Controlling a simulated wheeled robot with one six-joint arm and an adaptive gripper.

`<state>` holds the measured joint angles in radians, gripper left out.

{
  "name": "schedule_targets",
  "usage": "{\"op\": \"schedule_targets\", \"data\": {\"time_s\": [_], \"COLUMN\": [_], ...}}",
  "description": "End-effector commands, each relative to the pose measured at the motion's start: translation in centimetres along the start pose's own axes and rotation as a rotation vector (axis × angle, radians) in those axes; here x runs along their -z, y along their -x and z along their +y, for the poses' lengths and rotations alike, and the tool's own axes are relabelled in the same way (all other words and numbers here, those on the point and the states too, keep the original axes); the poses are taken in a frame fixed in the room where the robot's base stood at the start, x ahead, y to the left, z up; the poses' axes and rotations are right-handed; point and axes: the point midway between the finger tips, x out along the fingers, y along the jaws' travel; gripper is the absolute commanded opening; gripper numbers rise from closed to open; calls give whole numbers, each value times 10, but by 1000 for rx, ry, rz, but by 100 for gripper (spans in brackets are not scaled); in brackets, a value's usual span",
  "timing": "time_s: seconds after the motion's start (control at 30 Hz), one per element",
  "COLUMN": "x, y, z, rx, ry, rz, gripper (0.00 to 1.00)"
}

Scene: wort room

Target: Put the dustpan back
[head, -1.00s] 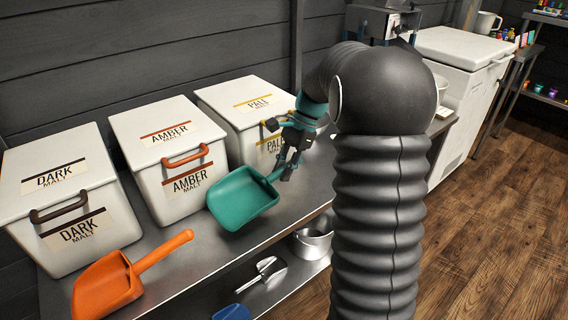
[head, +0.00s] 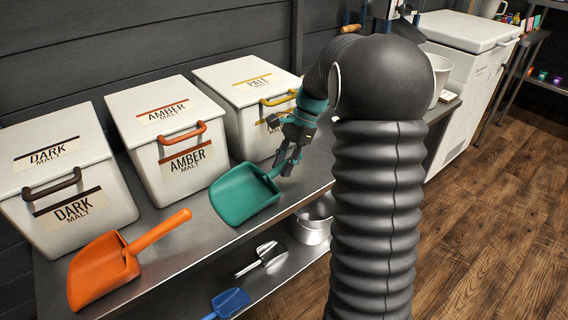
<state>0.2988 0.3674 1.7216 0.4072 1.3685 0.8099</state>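A teal, wide-mouthed dustpan or scoop (head: 243,195) is at the front part of the metal counter, before the amber and pale malt bins. Its short handle points up and right, into my gripper (head: 285,167). My gripper's dark fingers appear closed around that handle. I cannot tell whether the pan touches the counter or hangs just above it. An orange scoop (head: 104,271) lies on the counter at the left. A blue scoop (head: 231,301) lies on the lower shelf. Which of these is the task's dustpan is not marked.
White bins for dark (head: 62,185), amber (head: 172,150) and pale malt (head: 246,105) stand along the wall. A metal scoop (head: 266,256) and a steel pot (head: 314,224) are on the lower shelf. A white chest (head: 462,60) stands at right. Bare counter shows between the orange and teal pans.

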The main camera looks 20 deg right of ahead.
Motion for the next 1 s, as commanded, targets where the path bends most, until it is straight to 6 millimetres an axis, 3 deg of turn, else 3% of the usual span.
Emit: {"op": "schedule_targets", "data": {"time_s": [0.03,0.07,0.47,1.0], "x": [0,0,0,1], "y": [0,0,6,99], "z": [0,0,0,0], "rx": [0,0,1,2], "ry": [0,0,0,0], "rz": [0,0,1,2], "gripper": [43,50,50,50]}}
